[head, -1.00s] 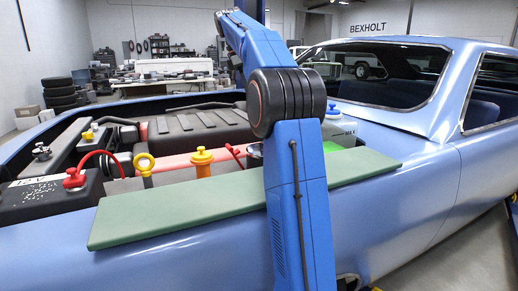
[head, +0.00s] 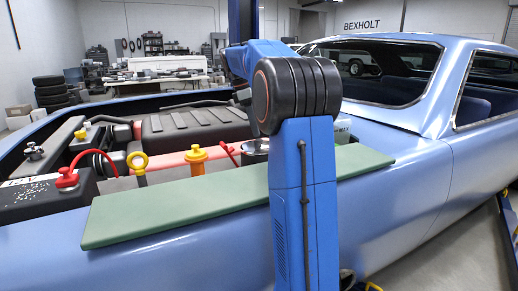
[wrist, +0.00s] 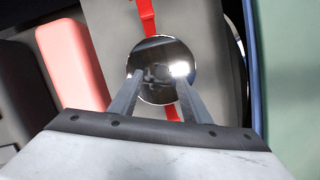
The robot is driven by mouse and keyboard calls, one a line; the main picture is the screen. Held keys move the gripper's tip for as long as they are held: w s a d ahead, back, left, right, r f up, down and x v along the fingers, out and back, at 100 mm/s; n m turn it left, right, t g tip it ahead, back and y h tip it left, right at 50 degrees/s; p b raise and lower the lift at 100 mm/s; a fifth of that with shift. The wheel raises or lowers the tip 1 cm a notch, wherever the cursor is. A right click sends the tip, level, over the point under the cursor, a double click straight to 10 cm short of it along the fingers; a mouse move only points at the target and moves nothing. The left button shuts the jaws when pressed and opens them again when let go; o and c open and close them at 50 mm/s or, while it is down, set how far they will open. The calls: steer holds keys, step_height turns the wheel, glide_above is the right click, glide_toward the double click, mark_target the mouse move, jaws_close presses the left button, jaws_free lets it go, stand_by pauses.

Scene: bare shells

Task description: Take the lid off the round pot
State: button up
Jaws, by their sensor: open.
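In the wrist view, a round, mirror-like metal disc (wrist: 160,52) lies just beyond my gripper (wrist: 160,76). It looks like the top of the round pot, but I cannot tell lid from pot there. My fingers are apart, one at each side of the disc's lower part, with nothing clearly held. I cannot tell whether they touch it. In the head view, a shiny metal cylinder (head: 254,150), probably the round pot, stands behind the green board, partly hidden by my arm. My gripper is not visible in the head view.
A green board (head: 175,208) lies along the blue car's edge. A yellow-capped filler (head: 197,158), a yellow ring handle (head: 138,162) and a black box with a red cap (head: 67,178) stand left of the cylinder. A red strip (wrist: 147,14) shows beside the disc.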

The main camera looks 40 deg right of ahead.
mark_target(259, 140)
steer(key=shift+x, duration=2)
steer(key=shift+s+a, duration=0.1)
steer(key=shift+s, duration=0.05)
jaws_close()
steer(key=shift+r, duration=0.1)
